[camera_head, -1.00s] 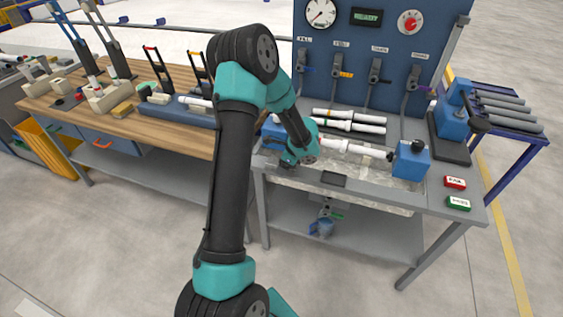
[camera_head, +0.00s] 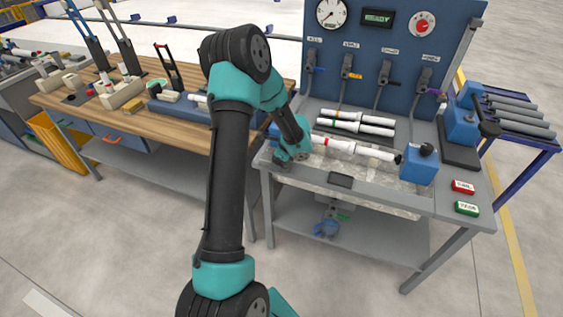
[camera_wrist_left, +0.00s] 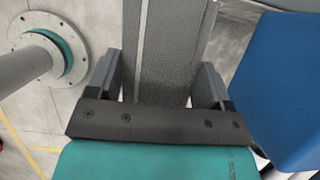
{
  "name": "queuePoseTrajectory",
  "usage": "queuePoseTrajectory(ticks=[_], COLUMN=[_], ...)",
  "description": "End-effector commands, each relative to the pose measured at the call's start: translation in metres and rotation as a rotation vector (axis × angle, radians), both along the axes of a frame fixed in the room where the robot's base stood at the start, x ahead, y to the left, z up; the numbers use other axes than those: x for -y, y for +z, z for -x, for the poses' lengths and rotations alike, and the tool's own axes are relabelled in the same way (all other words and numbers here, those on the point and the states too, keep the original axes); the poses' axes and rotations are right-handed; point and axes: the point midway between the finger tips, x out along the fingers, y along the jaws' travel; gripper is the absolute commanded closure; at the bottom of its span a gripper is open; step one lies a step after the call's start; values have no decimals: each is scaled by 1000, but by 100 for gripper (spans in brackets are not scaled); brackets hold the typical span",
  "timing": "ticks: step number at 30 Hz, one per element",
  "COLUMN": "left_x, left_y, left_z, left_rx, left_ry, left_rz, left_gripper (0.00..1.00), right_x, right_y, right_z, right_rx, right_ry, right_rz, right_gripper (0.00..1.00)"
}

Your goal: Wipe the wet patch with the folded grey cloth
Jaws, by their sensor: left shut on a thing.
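My left gripper (camera_head: 283,164) is low over the front left corner of the grey test bench (camera_head: 395,203). In the left wrist view my left gripper (camera_wrist_left: 157,85) is shut on a grey textured piece with a light line along it, which looks like the folded grey cloth (camera_wrist_left: 175,50). The cloth is too small to make out in the head view. Whether it touches the bench top cannot be told. I cannot make out a wet patch; my arm hides part of the bench's left end. My right gripper is not in view.
A white pipe (camera_head: 372,153) runs to a blue clamp block (camera_head: 420,164) over a shallow tray. More white pipes (camera_head: 357,123) lie behind. A dark pad (camera_head: 340,180) lies on the front edge. Red (camera_head: 463,187) and green (camera_head: 467,208) buttons sit at the right.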

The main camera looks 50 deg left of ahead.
Motion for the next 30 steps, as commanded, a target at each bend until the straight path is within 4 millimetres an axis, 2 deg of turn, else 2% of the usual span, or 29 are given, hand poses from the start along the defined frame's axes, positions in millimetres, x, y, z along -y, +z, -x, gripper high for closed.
queuePoseTrajectory(ticks=[5, 8, 24, 30], left_x=[-6, -6, -6, -6], left_y=[4, 26, 73, 82], left_z=[1, 0, 1, 2], left_rx=[1, 5, 4, 1], left_ry=[-6, -6, -5, -4], left_rz=[-2, -1, -1, 1], left_gripper=[48, 48, 48, 48], right_x=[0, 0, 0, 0], right_y=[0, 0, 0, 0], right_z=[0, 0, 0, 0], right_rx=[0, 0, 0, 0], right_ry=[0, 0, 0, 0], right_rz=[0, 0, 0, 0], right_gripper=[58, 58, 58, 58])
